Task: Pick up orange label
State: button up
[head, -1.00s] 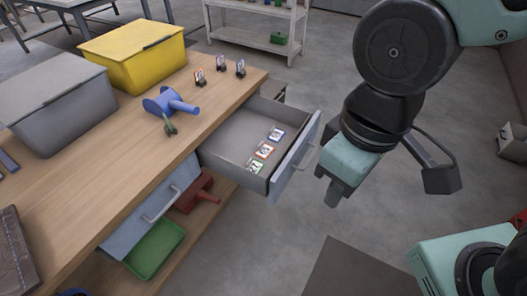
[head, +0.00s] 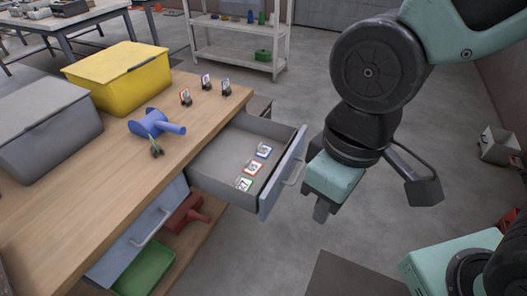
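An orange-red bordered label (head: 253,168) lies flat in the open drawer (head: 216,162), between a blue bordered label (head: 264,151) behind it and a green bordered label (head: 244,184) in front. My gripper (head: 320,211) hangs just right of the drawer front, outside the drawer and apart from the labels. Its fingers point down and look dark and narrow; whether they are open or shut cannot be made out. Nothing is visible in it.
On the wooden bench (head: 85,190) stand a yellow bin (head: 118,80), a grey bin (head: 45,125), a blue scoop (head: 153,124), green-handled snips (head: 156,146) and card holders (head: 207,82). A red scoop (head: 184,216) and green tray (head: 145,268) are below.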

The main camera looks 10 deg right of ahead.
aim_at(253, 167)
jog(key=i+j+u, duration=0.25)
jog(key=i+j+z, duration=0.15)
jog(key=u, duration=2.3)
jog(key=l+z, duration=0.1)
jog(key=z, duration=1.5)
